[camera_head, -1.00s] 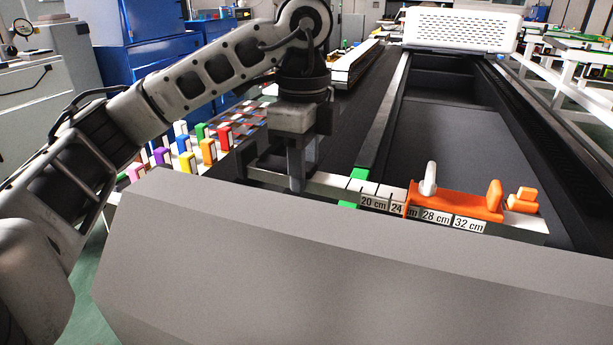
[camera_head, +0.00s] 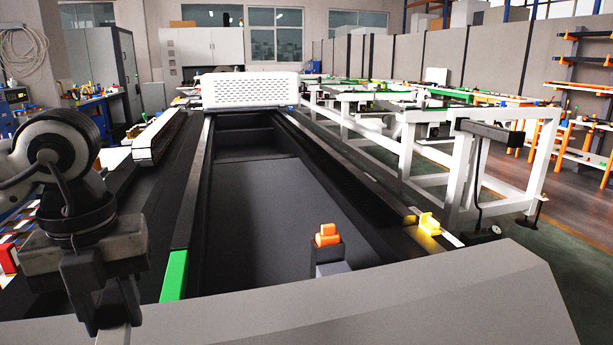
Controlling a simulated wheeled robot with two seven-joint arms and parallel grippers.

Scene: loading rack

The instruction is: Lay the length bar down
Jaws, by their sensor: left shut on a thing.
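My left gripper (camera_head: 103,305) is at the lower left, pointing down, with its fingers shut. A pale sliver of the length bar (camera_head: 114,337) shows at its fingertips, at the bottom edge. The rest of the bar, with its cm labels and orange slider, is out of view or hidden behind the grey front cover. An orange piece (camera_head: 327,236) sits on a dark post, right of the gripper, over the near end of the dark bed. A green strip (camera_head: 174,275) lies on the rail just right of the gripper. My right gripper is not in view.
The grey front cover (camera_head: 370,305) spans the foreground. The long dark bed (camera_head: 280,210) runs away to a white perforated housing (camera_head: 252,90). A yellow stop (camera_head: 429,224) stands on the right rail. White frame tables (camera_head: 430,150) stand to the right.

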